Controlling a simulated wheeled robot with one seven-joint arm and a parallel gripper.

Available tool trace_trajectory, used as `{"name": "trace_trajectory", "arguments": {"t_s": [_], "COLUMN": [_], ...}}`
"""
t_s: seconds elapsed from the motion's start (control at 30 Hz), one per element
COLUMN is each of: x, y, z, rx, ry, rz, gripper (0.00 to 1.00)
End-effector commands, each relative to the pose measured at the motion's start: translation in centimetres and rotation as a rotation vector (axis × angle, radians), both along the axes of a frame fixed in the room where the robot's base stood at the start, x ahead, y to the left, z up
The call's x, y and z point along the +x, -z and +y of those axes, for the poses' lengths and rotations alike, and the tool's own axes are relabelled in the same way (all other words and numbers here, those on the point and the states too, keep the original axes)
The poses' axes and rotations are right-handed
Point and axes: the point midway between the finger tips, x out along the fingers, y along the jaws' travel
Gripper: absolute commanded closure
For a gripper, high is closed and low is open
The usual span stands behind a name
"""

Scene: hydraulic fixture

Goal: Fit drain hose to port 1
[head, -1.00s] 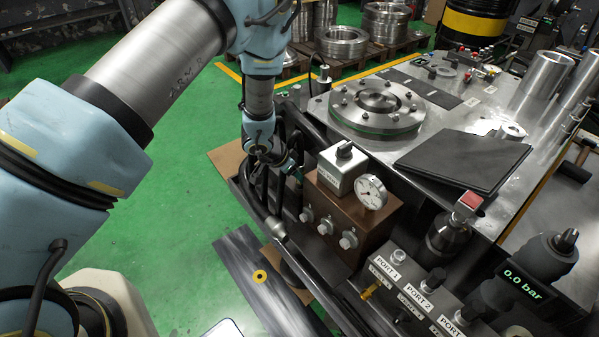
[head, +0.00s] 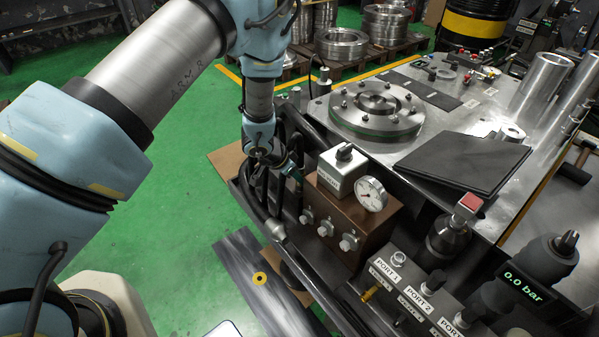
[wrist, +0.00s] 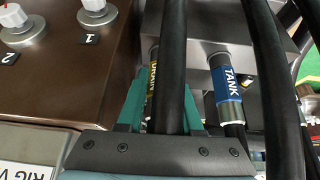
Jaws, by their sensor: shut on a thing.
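My gripper (head: 284,171) is low beside the brown block's left end in the head view. In the wrist view its teal fingers (wrist: 163,105) are shut on a black hose with a yellow DRAIN label, the drain hose (wrist: 153,72). A black hose length passes in front and covers part of the label and grip. A hose with a blue TANK label, the tank hose (wrist: 226,82), hangs just right of the fingers. The PORT 1 label (head: 387,271) is on the grey panel at lower right in the head view, with a silver fitting (head: 398,258) beside it.
The brown block (head: 352,220) bears silver knobs; those numbered 1 (wrist: 95,12) and 2 (wrist: 18,22) show in the wrist view. A pressure gauge (head: 371,193) stands above it. More black hoses (wrist: 272,85) crowd the right. Green floor (head: 190,230) is open at left.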

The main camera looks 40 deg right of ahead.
Motion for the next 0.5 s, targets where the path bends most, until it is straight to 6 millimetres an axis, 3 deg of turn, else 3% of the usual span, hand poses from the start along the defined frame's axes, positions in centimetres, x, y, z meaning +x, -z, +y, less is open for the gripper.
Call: {"name": "trace_trajectory", "arguments": {"t_s": [0.5], "x": [0.0], "y": [-2.0], "z": [0.0], "rx": [-0.001], "ry": [0.0], "rz": [-0.001], "gripper": [1.0]}}
